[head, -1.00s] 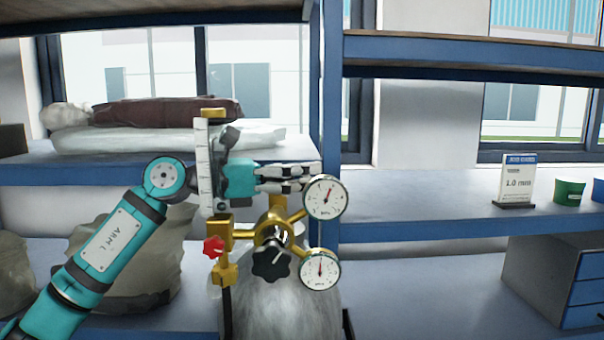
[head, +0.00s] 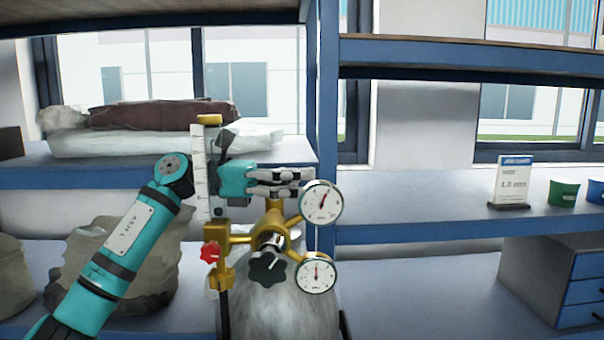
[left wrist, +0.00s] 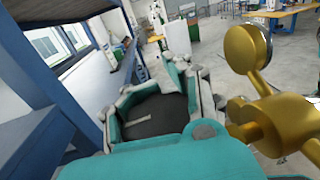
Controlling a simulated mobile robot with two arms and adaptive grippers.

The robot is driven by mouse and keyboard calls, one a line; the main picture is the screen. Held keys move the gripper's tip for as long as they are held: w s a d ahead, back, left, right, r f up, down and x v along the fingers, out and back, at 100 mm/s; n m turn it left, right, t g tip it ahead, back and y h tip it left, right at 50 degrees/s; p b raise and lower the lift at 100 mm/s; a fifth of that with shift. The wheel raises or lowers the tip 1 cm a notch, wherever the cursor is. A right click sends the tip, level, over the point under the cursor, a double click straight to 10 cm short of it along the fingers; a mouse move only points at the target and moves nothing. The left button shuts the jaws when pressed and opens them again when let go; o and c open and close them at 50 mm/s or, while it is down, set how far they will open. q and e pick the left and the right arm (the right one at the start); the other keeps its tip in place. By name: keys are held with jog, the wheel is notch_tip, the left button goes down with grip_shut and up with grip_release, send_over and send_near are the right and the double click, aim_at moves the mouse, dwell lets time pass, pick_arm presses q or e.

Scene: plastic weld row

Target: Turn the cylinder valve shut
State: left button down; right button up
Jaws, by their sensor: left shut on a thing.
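The regulator carries an upper gauge (head: 321,202), a lower gauge (head: 316,272), a black star knob (head: 268,266) and a red star knob (head: 210,252). My left gripper (head: 283,182) lies level above the brass fitting, behind the upright scale tube (head: 200,172). It is shut on the cylinder valve at the top, which its fingers mostly hide. The left wrist view shows my gripper's fingers (left wrist: 165,95) close beside brass parts (left wrist: 275,115). My right gripper is out of view.
A blue shelf post (head: 327,110) rises just behind the gauges. Bags (head: 165,140) lie on the left shelf and a sack (head: 95,265) stands lower left. A sign (head: 512,183), a green cup (head: 564,192) and drawers (head: 550,280) are at right. The middle right shelf has free room.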

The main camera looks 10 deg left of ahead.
pick_arm(q)
jog(key=shift+s+a+r+m+g, duration=0.15)
jog(key=shift+m+g, duration=0.25)
jog(key=shift+g, duration=0.3)
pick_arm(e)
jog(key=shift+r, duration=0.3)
pick_arm(q)
jog(key=c, duration=1.7)
grip_release()
jog(key=o, duration=0.7)
jog(key=shift+a, duration=0.4)
jog(key=shift+o, duration=1.3)
jog(key=shift+d, duration=0.35)
jog(key=a, duration=1.2)
jog(key=shift+s, duration=0.4)
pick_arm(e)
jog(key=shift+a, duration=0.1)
